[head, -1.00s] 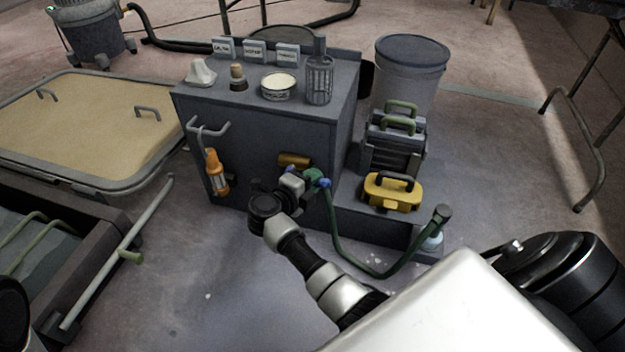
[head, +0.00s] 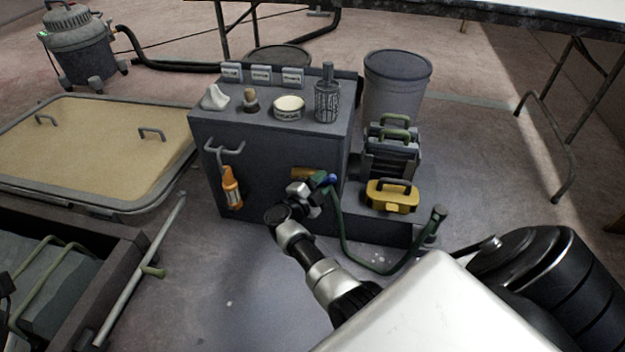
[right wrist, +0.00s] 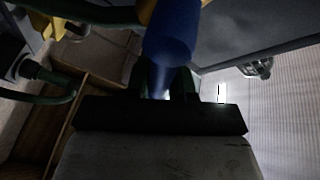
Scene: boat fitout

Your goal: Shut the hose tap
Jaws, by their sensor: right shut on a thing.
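The hose tap's blue lever (head: 326,179) shows at the front of the grey cabinet, beside my right gripper (head: 317,187). In the right wrist view the blue lever (right wrist: 170,38) rises large between the fingers of my right gripper (right wrist: 162,82), which is shut on it. The tap's body is mostly hidden behind the gripper. A green hose (head: 346,246) hangs from the tap, loops near the floor and rises to a dark end at the right. My left gripper is not clearly in view.
The grey cabinet (head: 260,150) carries a tin, a wire cage and small signs on top. An orange bottle (head: 231,188) hangs on its front. A yellow toolbox (head: 391,197) sits on the low step at right. A tan-topped tray (head: 90,150) stands at left.

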